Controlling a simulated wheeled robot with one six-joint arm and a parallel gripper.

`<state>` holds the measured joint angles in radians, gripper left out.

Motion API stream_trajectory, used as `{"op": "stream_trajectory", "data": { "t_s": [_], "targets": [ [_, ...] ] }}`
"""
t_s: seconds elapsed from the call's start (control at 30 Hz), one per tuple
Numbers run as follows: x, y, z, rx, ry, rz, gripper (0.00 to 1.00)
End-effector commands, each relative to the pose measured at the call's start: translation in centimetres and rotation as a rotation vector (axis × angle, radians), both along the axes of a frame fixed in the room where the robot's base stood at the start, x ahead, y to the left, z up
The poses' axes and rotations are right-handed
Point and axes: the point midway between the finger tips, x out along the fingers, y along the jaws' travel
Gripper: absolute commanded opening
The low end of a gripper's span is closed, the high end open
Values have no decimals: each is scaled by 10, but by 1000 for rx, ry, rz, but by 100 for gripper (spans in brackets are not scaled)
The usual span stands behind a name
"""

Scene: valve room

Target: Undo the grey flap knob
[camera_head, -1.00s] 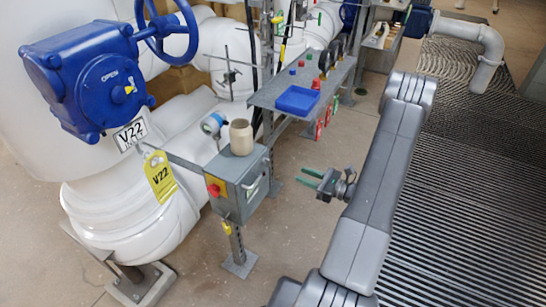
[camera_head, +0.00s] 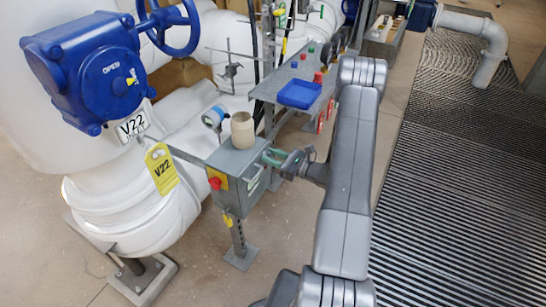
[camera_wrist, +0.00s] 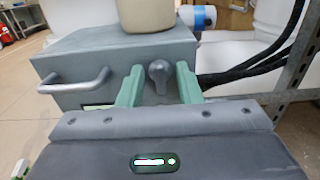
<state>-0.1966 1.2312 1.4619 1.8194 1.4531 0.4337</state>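The grey flap knob (camera_wrist: 159,76) sits on the front of the grey control box (camera_wrist: 75,65), to the right of a bar handle (camera_wrist: 80,82) in the wrist view. My gripper (camera_wrist: 158,80) is open, with its two green fingers on either side of the knob and a gap showing on each side. In the head view my gripper (camera_head: 272,158) is at the right face of the box (camera_head: 232,165). The knob is hidden there.
A beige cup (camera_head: 242,131) stands on top of the box. A shelf with a blue tray (camera_head: 299,94) lies beyond. Black cables (camera_wrist: 250,70) run right of the box. Floor in front is clear.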

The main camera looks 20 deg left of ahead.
Motion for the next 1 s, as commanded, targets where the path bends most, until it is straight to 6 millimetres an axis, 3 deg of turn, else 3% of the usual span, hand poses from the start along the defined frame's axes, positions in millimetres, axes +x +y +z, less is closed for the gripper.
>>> {"op": "stream_trajectory", "data": {
  "t_s": [0.1,0.27,0.67,1.0],
  "targets": [
    [0,0,0,0,0,0,30],
    [0,0,0,0,0,0,1],
    [0,-1,-3,-6,-74,0,0],
    [-1,0,-7,-25,-339,-1,0]
  ]
}}
